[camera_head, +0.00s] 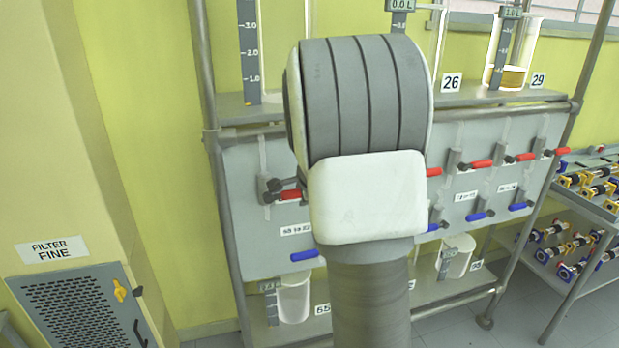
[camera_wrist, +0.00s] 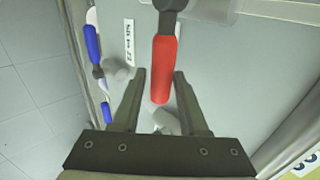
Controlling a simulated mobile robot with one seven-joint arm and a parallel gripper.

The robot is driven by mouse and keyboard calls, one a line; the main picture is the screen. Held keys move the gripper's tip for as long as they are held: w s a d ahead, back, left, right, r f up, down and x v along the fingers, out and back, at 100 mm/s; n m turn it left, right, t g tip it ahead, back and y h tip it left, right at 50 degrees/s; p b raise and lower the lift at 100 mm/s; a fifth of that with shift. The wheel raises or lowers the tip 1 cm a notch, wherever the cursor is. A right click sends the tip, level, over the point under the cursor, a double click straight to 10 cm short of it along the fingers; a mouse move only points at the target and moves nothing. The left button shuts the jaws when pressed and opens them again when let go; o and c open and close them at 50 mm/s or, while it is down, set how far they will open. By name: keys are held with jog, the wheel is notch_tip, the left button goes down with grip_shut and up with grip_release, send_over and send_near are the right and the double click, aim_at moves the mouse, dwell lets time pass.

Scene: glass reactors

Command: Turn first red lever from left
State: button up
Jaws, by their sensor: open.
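The first red lever from the left (camera_head: 290,195) is on the grey reactor panel, just left of my arm, and lies roughly horizontal. It also shows in the wrist view as a red handle (camera_wrist: 163,70) on a dark valve stem. My gripper (camera_wrist: 159,75) is open, with one finger on each side of the red handle's free end. I cannot tell whether either finger touches it.
Other red levers (camera_head: 481,164) run along the panel to the right. Blue levers (camera_head: 305,256) sit lower; two also show at the wrist view's left (camera_wrist: 92,42). A pipe frame (camera_head: 222,215) borders the panel. A cart (camera_head: 575,215) with valves stands right, a filter cabinet (camera_head: 85,305) left.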

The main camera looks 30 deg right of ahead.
jog(key=p+v, duration=0.5)
jog(key=v, duration=0.8)
jog(key=shift+s+r+p, duration=0.2)
jog(key=shift+r+p, duration=0.05)
jog(key=shift+p, duration=0.05)
jog(key=shift+a, duration=0.15)
jog(key=s+a+r+n+y, duration=0.2)
jog(key=s+a+n, duration=0.1)
jog(key=a+n, duration=0.3)
jog(key=s+a+r+n+y, duration=0.2)
jog(key=s+a+n, duration=0.2)
jog(key=a, duration=0.4)
jog(key=s+a+n+g, duration=0.1)
jog(key=s+a+n, duration=0.2)
jog(key=s+n, duration=0.2)
jog(key=s+a+n+g+h, duration=0.1)
jog(key=s+a+n, duration=0.3)
jog(key=s, duration=0.5)
jog(key=shift+f+n+g, duration=0.45)
jog(key=shift+n+g, duration=0.05)
jog(key=shift+n, duration=0.7)
